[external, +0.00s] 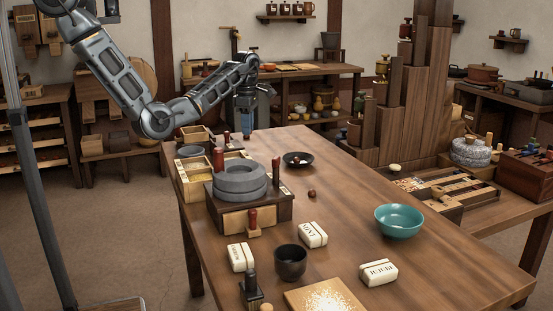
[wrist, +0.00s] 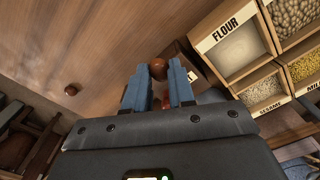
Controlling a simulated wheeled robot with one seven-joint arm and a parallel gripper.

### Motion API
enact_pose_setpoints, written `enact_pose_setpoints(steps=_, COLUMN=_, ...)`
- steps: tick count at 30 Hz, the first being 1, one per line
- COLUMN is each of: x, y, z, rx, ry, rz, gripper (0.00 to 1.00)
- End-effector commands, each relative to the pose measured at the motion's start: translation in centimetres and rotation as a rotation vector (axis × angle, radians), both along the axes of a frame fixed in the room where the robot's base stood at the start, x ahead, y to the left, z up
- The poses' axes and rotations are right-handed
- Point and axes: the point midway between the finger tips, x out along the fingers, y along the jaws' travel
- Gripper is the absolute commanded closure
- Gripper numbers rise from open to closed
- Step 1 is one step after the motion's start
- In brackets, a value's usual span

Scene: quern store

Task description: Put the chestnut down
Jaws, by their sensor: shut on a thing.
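My gripper (wrist: 158,85) is shut on a round brown chestnut (wrist: 158,69), held at the tips of its blue fingers. In the external view my gripper (external: 245,133) points down over the far left part of the table, behind the stone quern (external: 240,183); the held chestnut cannot be made out there. A second brown nut (wrist: 71,90) lies loose on the bare wood in the wrist view. A small brown nut (external: 311,193) also lies on the table right of the quern in the external view.
A divided box with a flour compartment (wrist: 238,48) and a sesame compartment (wrist: 265,92) is right of my gripper in the wrist view. A dark dish (external: 298,159), teal bowl (external: 398,221), black cup (external: 290,262) and labelled white blocks (external: 313,234) stand on the table. Bare wood lies between them.

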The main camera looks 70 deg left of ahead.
Motion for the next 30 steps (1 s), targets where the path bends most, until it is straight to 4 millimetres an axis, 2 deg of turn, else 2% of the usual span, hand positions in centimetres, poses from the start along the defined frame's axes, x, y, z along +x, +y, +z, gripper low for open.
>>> enact_pose_setpoints(steps=1, x=-0.2, y=-0.5, z=0.6, rx=0.0, ry=0.001, rz=-0.003, gripper=1.0)
enact_pose_setpoints(steps=8, x=0.3, y=-2.6, z=1.3, rx=0.004, ry=-0.004, rz=0.013, gripper=1.0)
enact_pose_setpoints(steps=11, x=1.5, y=-4.6, z=1.9, rx=0.008, ry=-0.01, rz=0.043, gripper=1.0)
enact_pose_setpoints(steps=16, x=3.6, y=-9.4, z=3.1, rx=0.01, ry=-0.015, rz=0.119, gripper=1.0)
enact_pose_setpoints(steps=21, x=4.7, y=-13.9, z=4.0, rx=0.006, ry=-0.011, rz=0.182, gripper=1.0)
enact_pose_setpoints(steps=24, x=4.9, y=-15.6, z=4.3, rx=0.004, ry=-0.006, rz=0.206, gripper=1.0)
enact_pose_setpoints(steps=27, x=5.1, y=-16.4, z=4.2, rx=0.005, ry=-0.002, rz=0.22, gripper=1.0)
enact_pose_setpoints(steps=30, x=5.5, y=-15.8, z=3.6, rx=0.005, ry=-0.001, rz=0.227, gripper=1.0)
